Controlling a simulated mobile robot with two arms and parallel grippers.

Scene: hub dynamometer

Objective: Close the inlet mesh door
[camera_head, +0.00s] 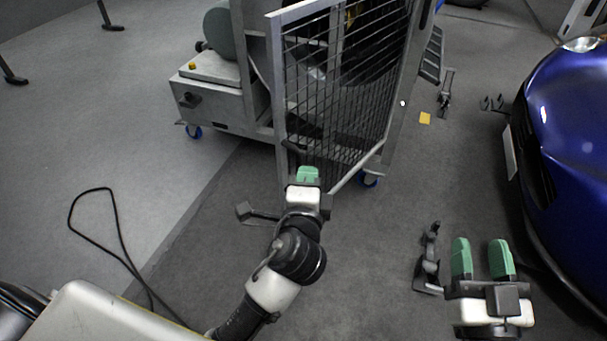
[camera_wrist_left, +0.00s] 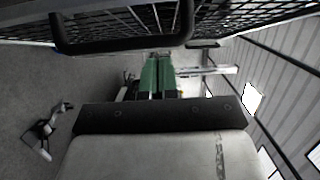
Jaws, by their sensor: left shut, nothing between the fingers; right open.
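The inlet mesh door (camera_head: 335,95) is a grey-framed panel with dark wire mesh, standing open at an angle in front of the wheeled machine. A black bar handle (camera_wrist_left: 125,42) shows on the door in the left wrist view, and its dark end shows in the head view (camera_head: 293,147). My left gripper (camera_head: 308,174) is at the door's lower left part, just below the handle. Its green fingers (camera_wrist_left: 160,75) are shut with nothing between them. I cannot tell whether they touch the door. My right gripper (camera_head: 482,257) is open and empty, at the lower right, away from the door.
The machine (camera_head: 225,95) stands on blue castors behind the door. A blue car (camera_head: 575,130) is on the right. A black cable (camera_head: 115,225) lies on the floor at left. Dark metal floor stands (camera_head: 430,260) are near my right gripper.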

